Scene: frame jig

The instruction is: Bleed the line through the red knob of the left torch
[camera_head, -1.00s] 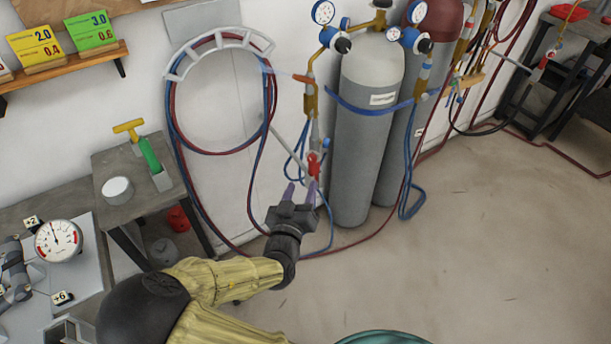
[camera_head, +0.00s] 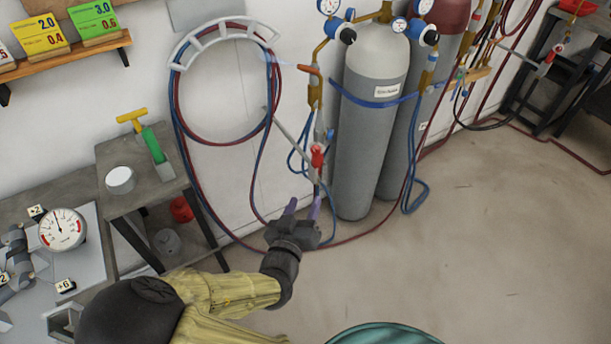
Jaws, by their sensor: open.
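The left torch (camera_head: 315,97) hangs upright against the wall, left of the grey cylinder. Its red knob (camera_head: 317,158) is near its lower end, with a small blue knob (camera_head: 329,135) just above it on the right. My gripper (camera_head: 304,204) is in the head view just below the red knob, with its two purple fingers pointing up and apart. It is open, and nothing shows between the fingers. In the picture there is a small gap between the fingertips and the red knob. I cannot tell the distance in depth.
Two gas cylinders (camera_head: 364,160) with gauges stand right of the torch, strapped with a blue band. Coiled red and blue hoses (camera_head: 180,125) hang on a wall rack at left. A second torch (camera_head: 546,65) is at far right. The floor (camera_head: 480,240) at right is clear.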

